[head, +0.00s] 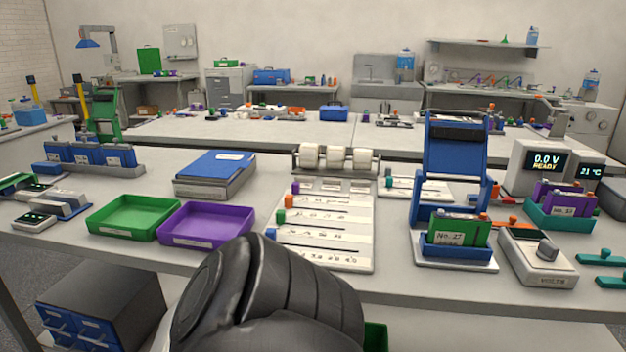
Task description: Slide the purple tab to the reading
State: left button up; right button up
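The purple tab (295,188) sits at the left end of the top row on a white slider board (325,225). Below it, orange (292,201), green (281,216) and blue (270,234) tabs also stand at the left ends of their rows. Small numbers run along the board's rows, too small to read surely. A display (546,160) at the right reads "0.0 V READY". A dark rounded part of my own arm fills the bottom middle, just in front of the board. Neither gripper can be made out.
Green (132,232) and purple (208,240) trays lie left of the board. White rolls (337,157) stand behind it. A blue press-like stand (450,165) holds a green card (460,231) at right, beside a dial box (540,270) marked VOLTS. A smaller screen reads 21 °C.

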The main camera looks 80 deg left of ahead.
aim_at(295, 186)
jog(key=u, duration=1.65)
